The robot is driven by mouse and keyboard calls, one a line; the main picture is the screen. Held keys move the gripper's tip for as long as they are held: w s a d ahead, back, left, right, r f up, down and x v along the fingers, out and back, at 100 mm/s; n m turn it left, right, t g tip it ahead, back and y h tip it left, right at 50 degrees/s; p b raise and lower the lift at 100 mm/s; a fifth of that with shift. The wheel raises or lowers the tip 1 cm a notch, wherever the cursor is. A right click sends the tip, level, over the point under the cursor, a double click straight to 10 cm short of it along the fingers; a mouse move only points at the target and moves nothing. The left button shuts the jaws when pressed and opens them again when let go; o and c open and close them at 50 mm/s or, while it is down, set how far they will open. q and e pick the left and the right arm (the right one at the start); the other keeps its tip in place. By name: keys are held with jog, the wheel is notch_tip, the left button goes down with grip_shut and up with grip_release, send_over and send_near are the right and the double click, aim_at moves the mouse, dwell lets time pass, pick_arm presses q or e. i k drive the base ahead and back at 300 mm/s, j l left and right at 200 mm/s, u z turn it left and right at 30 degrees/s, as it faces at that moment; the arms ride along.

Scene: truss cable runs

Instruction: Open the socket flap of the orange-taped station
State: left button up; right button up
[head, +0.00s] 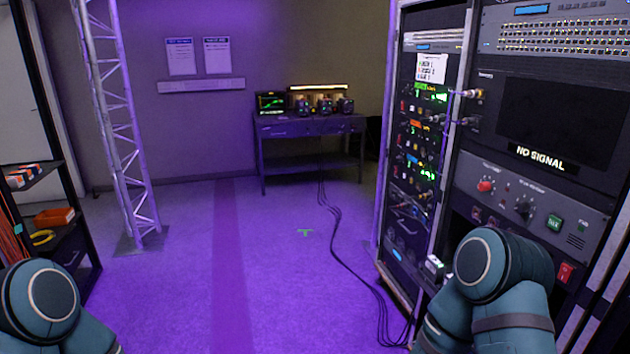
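I cannot make out an orange-taped station or a socket flap in the head view. A silver lattice truss (118,130) stands upright at the left on a flat base plate; I see no socket box on its visible part. A small orange patch (415,124) shows on the front of the narrow rack at the right, too small to identify. Both of my arms show only as teal links at the bottom left and bottom right corners. Neither gripper is in the picture.
Tall equipment racks (535,190) with a "NO SIGNAL" screen fill the right. A bench (309,127) with devices stands at the back wall. Black cables (345,262) run over the floor to the racks. A shelf (45,180) stands left. The middle floor (240,260) is clear.

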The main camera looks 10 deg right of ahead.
aim_at(434, 159)
jog(key=i+j+z, duration=0.2)
jog(key=i+z, duration=0.25)
jog(key=i+j+z, duration=0.3)
jog(key=z, duration=0.2)
jog(key=i+j+z, duration=0.25)
jog(key=j, duration=0.3)
jog(key=i, duration=0.05)
